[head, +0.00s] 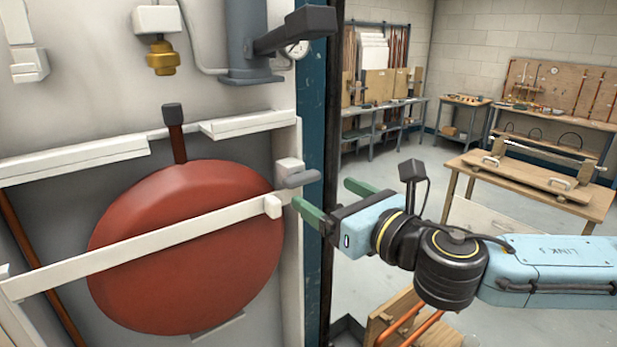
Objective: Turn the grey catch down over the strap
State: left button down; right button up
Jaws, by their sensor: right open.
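The grey catch (299,179) is a short rounded lever on a white block (288,167) at the right edge of the recess. It sticks out to the right, roughly level, above the strap's right end. The white strap (150,246) runs slantwise across the front of a round red vessel (190,290), with a small white block (272,206) near its right end. My right gripper (322,192) is open, its green fingers pointing left. In the picture its fingertips lie just right of and below the catch; whether they touch it is unclear. My left gripper is out of view.
A blue-grey fitting (245,40) with a dark projecting bar and a brass fitting (162,58) are above. White rails (75,162) edge the recess. A dark blue post (315,100) stands beside it. Workbenches (540,185) stand farther back, with open floor between.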

aim_at(306, 181)
jog(key=p+x, duration=0.1)
jog(key=x, duration=0.5)
jog(key=shift+w+a, duration=0.1)
jog(key=shift+a, duration=0.05)
jog(key=c, duration=1)
